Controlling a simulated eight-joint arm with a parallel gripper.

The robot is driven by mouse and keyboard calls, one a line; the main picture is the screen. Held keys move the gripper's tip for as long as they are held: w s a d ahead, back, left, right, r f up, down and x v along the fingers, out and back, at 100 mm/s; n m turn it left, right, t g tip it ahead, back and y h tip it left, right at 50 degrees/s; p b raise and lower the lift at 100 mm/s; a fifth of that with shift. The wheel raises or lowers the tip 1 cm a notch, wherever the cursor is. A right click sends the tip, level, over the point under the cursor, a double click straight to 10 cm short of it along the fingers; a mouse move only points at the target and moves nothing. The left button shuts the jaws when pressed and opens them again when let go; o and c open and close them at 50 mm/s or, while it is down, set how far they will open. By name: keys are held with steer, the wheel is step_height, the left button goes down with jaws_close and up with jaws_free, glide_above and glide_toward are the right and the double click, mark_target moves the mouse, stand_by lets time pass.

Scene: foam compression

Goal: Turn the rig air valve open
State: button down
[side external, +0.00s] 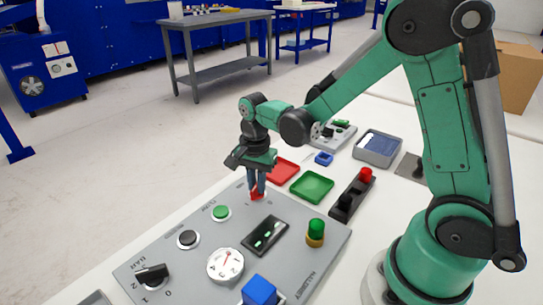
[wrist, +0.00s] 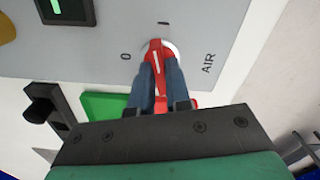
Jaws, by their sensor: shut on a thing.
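The air valve is a red handle with a white line on a round white base, set in the grey panel near the "AIR" label. In the wrist view the red valve handle (wrist: 155,48) lies between my two blue fingers, its line running roughly toward the "I" mark, with "0" to the left. In the side view the valve handle (side external: 256,194) shows at the panel's far edge, under my fingers. My gripper (side external: 257,186) points down and is shut on the handle; its fingers also show in the wrist view (wrist: 159,82). They hide part of the handle.
The grey panel (side external: 135,262) also carries a green button (side external: 221,212), a black button (side external: 188,239), a dial (side external: 225,265), a green lamp (side external: 316,230) and a black knob (side external: 152,273). Red (side external: 283,171) and green (side external: 312,186) trays lie just beyond the panel.

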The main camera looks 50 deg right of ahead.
steer(key=shift+m, duration=1.5)
steer(key=c, duration=0.8)
jaws_free()
steer(key=shift+c, duration=0.2)
steer(key=shift+r, duration=2.85)
